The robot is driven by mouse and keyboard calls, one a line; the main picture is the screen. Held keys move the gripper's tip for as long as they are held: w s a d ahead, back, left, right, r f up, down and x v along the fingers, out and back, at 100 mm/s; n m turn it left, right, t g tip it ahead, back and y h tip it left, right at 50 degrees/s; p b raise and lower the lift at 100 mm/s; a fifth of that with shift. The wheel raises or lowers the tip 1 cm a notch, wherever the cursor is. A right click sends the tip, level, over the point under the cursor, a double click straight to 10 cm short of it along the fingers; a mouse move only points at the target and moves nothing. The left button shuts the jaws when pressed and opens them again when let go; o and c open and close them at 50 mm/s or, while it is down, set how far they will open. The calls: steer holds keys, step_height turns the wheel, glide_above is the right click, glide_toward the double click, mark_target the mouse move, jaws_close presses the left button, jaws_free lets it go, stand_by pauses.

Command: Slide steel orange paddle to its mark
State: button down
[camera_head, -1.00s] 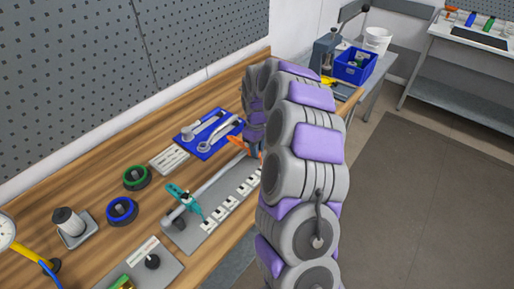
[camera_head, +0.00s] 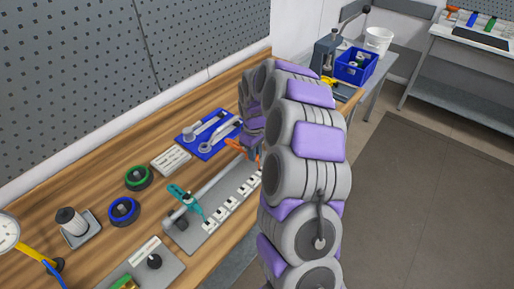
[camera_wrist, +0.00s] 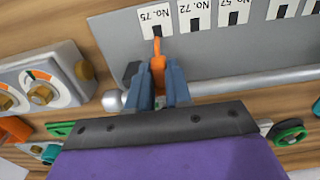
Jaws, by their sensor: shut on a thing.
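The orange paddle (camera_wrist: 158,68) is between the blue-grey fingers of my gripper (camera_wrist: 160,88), which is shut on it. The paddle is on the steel shaft (camera_wrist: 250,83), near the shaft's end collar. Its narrow tip points at the label marked No. 75 (camera_wrist: 155,20) on the grey plate (camera_wrist: 115,38). In the head view, my arm hides most of the gripper, and only bits of orange (camera_head: 235,146) show beside it. A teal paddle (camera_head: 183,197) sits near the other end of the shaft (camera_head: 210,184).
More labels, No. 72 (camera_wrist: 193,15) among them, run along the plate. Green (camera_head: 138,177) and blue (camera_head: 122,211) ringed parts stand on the bench to the left. A dial block (camera_wrist: 40,80) is close by in the wrist view.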

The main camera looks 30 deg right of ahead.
steer(key=c, duration=1)
jaws_free()
steer(key=shift+c, duration=0.2)
steer(key=shift+r, duration=0.1)
step_height(320, 180, up, 17)
steer(key=p, duration=0.3)
